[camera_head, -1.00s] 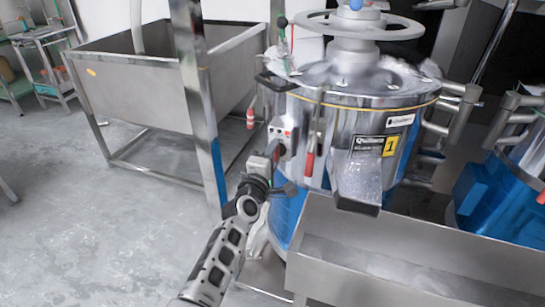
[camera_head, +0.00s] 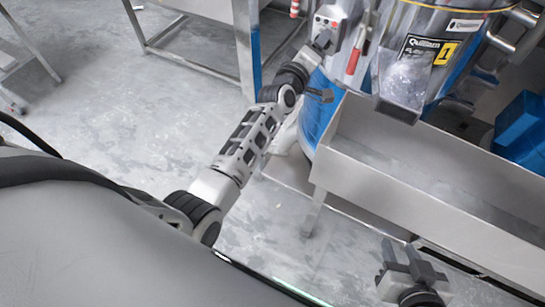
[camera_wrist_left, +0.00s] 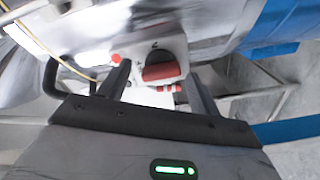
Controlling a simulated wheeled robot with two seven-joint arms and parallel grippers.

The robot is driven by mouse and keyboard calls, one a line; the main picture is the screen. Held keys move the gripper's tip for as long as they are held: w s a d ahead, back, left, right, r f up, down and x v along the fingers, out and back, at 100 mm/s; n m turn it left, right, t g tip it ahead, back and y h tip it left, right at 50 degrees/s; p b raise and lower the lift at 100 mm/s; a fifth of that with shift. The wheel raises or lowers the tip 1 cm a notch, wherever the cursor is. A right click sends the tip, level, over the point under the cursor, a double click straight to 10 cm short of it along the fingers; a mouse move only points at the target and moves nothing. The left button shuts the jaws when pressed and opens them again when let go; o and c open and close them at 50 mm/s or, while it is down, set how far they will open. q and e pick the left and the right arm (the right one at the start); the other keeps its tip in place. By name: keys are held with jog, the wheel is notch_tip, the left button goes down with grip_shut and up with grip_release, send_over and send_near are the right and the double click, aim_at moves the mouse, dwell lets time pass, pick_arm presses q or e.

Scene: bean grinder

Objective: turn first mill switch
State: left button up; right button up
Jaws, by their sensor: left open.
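The first mill (camera_head: 440,50), a shiny steel drum with a black-and-yellow "1" label, stands at the top right in the head view. Its grey switch box (camera_head: 328,23) has red and dark controls. In the left wrist view a red rotary switch (camera_wrist_left: 162,72) sits on the pale box, with a small red button to its left. My left gripper (camera_wrist_left: 157,76) is open, its fingers on either side of the red switch; contact cannot be told. My right gripper (camera_head: 400,252) looks open and empty at the lower right, in front of the steel trough.
A long steel trough (camera_head: 420,180) runs below the mill to the right. A red-handled lever (camera_head: 353,62) is beside the switch box. A steel sink frame (camera_head: 190,45) stands to the left. The grey floor (camera_head: 130,120) at left is open.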

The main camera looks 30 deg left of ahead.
pick_arm(q)
jog(key=s+m+b, duration=0.3)
jog(key=s+m, duration=1)
jog(key=s, duration=0.3)
jog(key=s+d+f+g+h+p, duration=0.1)
jog(key=s+d+f+g, duration=0.1)
jog(key=s+f, duration=0.3)
jog(key=s+d+f+m+g+h+p, duration=0.1)
jog(key=s+f+g, duration=0.4)
jog(key=s, duration=0.5)
jog(key=shift+s+d+f+m+h+p, duration=0.25)
jog(key=shift+d+f+m+h+p, duration=0.05)
jog(key=shift+d+f+p, duration=0.45)
jog(key=shift+a, duration=0.1)
